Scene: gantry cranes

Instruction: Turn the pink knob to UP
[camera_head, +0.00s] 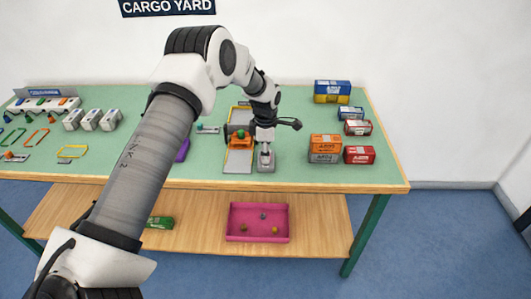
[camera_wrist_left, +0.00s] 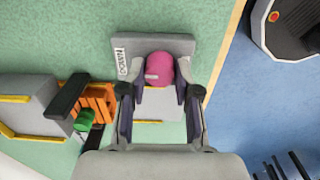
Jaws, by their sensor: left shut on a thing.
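The pink knob (camera_wrist_left: 159,66) sits on a grey control box (camera_wrist_left: 185,46) at the table's front edge, and a pale line marks the knob's face. My left gripper (camera_wrist_left: 160,80) is over it with one finger on each side, shut on the knob. A white label (camera_wrist_left: 121,62) is on the box beside the knob; its small print is hard to read. In the head view my left gripper (camera_head: 265,146) reaches down onto the grey box (camera_head: 266,167) and hides the knob. My right gripper is not in view.
An orange crane part with a green knob (camera_head: 241,134) stands close to the left of the gripper. Orange (camera_head: 325,142) and red boxes (camera_head: 359,155) stand to the right. A pink tray (camera_head: 231,222) is on the lower shelf.

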